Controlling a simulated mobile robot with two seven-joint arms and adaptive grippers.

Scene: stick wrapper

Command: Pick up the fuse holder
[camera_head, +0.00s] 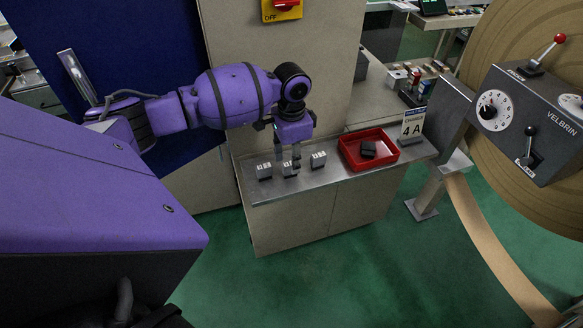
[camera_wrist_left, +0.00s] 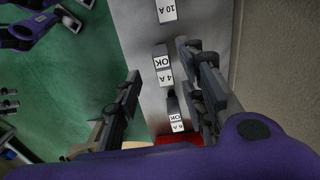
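Three small grey fuse holders with white labels stand in a row on a metal shelf. The left one (camera_head: 264,171) reads 10 A in the left wrist view (camera_wrist_left: 166,10). The middle one (camera_head: 288,169) reads 4 A OK there (camera_wrist_left: 162,66). The right one (camera_head: 318,160) reads 6 A OK there (camera_wrist_left: 177,122). My left gripper (camera_head: 291,166) points down over the middle holder. In the left wrist view its fingers (camera_wrist_left: 158,60) are wide apart, with the 4 A holder showing between them. Contact cannot be told. My right gripper is not seen.
A red tray (camera_head: 348,155) with a dark block (camera_head: 368,149) in it lies right of the holders. A sign (camera_head: 412,125) reading CHANGE 4 A stands beside it. A grey control box (camera_head: 530,115) and a big brown roll (camera_head: 520,40) are at the far right.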

